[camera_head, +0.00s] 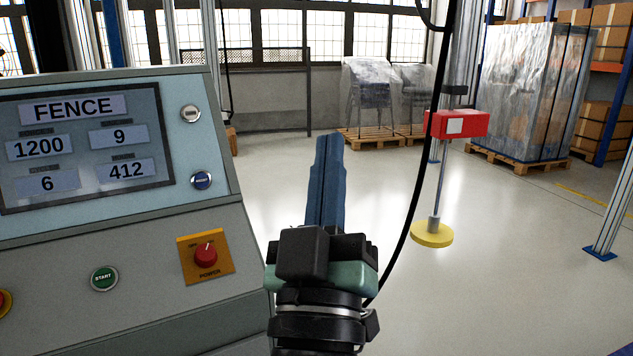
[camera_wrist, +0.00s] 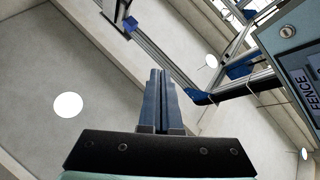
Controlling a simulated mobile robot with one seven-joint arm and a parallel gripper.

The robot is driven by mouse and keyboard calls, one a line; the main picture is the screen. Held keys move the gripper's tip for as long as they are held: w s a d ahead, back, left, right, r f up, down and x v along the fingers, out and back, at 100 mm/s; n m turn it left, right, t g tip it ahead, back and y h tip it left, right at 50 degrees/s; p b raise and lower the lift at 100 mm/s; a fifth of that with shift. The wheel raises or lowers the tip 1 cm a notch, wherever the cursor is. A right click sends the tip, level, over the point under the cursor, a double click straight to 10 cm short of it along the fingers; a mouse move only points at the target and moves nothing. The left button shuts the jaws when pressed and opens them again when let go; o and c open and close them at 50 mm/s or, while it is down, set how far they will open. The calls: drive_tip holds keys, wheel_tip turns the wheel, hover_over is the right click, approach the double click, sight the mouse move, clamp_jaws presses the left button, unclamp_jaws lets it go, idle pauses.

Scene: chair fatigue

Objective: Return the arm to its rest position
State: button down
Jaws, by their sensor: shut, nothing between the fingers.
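My gripper (camera_head: 329,140) stands at the lower middle of the head view, just right of the control panel, with its blue fingers pointing up and away. The fingers are together with nothing between them. In the wrist view the gripper (camera_wrist: 160,72) also shows shut and empty, against the ceiling. The control panel (camera_head: 150,240) has a screen (camera_head: 85,140) reading FENCE, 1200, 9, 6 and 412. On it are a green START button (camera_head: 104,278) and a red POWER knob (camera_head: 206,254) on a yellow plate. The gripper touches none of these.
A black cable (camera_head: 410,220) hangs close to the right of my gripper. The floor at right is mostly clear.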

drive_tip(key=s+a+r+m+t+y, duration=0.1)
drive_tip(key=s+r+m+t+y, duration=0.15)
drive_tip(key=s+r, duration=0.9)
wheel_tip(320, 180, up, 29)
drive_tip(key=w+p, duration=0.1)
drive_tip(key=p, duration=2.7)
drive_tip(key=shift+w+a+r+m, duration=0.2)
drive_tip(key=shift+w+m, duration=0.1)
drive_tip(key=shift+m, duration=0.15)
